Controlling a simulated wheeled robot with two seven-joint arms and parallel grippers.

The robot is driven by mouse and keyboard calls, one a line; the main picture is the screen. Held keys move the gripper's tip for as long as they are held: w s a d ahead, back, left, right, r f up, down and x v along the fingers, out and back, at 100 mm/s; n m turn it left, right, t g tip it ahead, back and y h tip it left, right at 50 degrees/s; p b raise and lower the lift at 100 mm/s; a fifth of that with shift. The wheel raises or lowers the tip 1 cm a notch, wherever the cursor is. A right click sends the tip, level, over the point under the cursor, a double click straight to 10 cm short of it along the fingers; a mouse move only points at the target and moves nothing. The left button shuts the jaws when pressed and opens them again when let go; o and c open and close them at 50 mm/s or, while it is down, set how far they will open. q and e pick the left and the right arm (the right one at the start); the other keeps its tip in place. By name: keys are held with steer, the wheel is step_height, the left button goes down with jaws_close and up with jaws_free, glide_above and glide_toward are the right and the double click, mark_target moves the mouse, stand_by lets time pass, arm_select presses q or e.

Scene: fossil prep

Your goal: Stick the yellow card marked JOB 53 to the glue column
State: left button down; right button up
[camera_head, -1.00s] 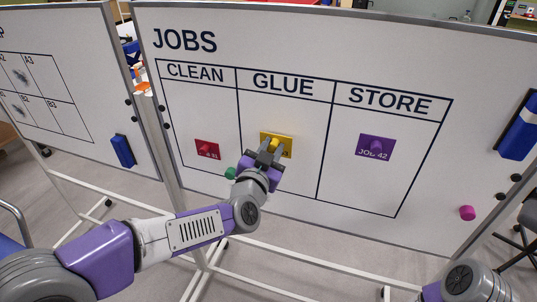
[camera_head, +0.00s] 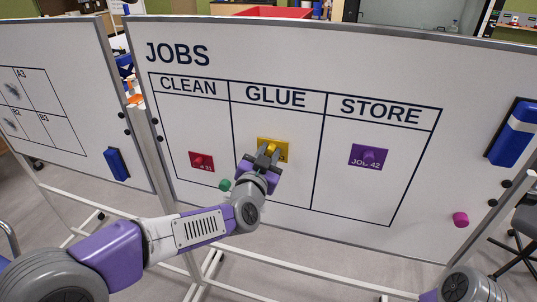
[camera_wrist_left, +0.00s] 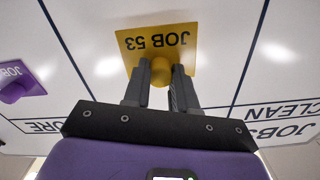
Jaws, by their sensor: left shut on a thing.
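The yellow card (camera_head: 266,143) is in the GLUE column of the JOBS whiteboard (camera_head: 400,70), flat against or very close to it. In the left wrist view the card (camera_wrist_left: 130,42) reads JOB 53 upside down and has a yellow round knob (camera_wrist_left: 161,70). My left gripper (camera_head: 267,153) is shut on this knob, and it also shows in the left wrist view (camera_wrist_left: 162,80). The fingers hide part of the card. I cannot tell whether the card touches the board. My right gripper is out of view; only part of my right arm shows at bottom right.
A red card (camera_head: 201,161) is in CLEAN and a purple JOB 42 card (camera_head: 369,157) is in STORE. A green magnet (camera_head: 225,185) sits left of my gripper. A pink magnet (camera_head: 460,219) and blue eraser (camera_head: 512,132) are at right. Another whiteboard (camera_head: 70,100) stands at left.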

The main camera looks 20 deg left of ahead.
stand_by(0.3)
arm_select(q)
steer(key=c, duration=1.6)
jaws_free()
steer(key=shift+c, duration=0.3)
steer(key=shift+w, duration=0.75)
steer(key=o, duration=0.8)
steer(key=shift+o, duration=0.2)
steer(key=s, duration=0.7)
steer(key=shift+b, duration=0.35)
